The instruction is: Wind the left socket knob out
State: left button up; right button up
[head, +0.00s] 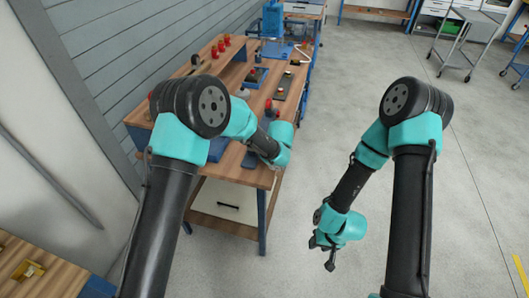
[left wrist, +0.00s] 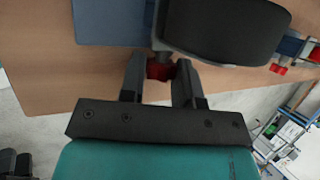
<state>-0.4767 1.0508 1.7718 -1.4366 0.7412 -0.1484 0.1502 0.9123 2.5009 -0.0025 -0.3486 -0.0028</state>
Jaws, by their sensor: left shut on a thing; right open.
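A red knob (left wrist: 159,71) shows between the two dark fingers of my left gripper (left wrist: 160,78) in the left wrist view. The fingers are shut on it, and only a small part of it shows. A large dark rounded part (left wrist: 225,28) covers the area just beyond it. In the head view my left arm reaches over the wooden workbench (head: 232,172), and its fingertips are hidden there. My right gripper (head: 325,255) is open and empty, hanging over the floor to the right of the bench.
Several red knobs (head: 221,46) stand at the bench's far left. A dark plate (head: 283,86) lies farther along the bench. A blue plate (left wrist: 108,22) lies beside the knob in the left wrist view.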

pick_arm(q)
jog(key=shift+w+r, duration=0.1)
jog(key=o, duration=0.9)
jog(key=v, duration=1.7)
jog(key=shift+s+r, duration=0.1)
jog(key=shift+s, duration=0.1)
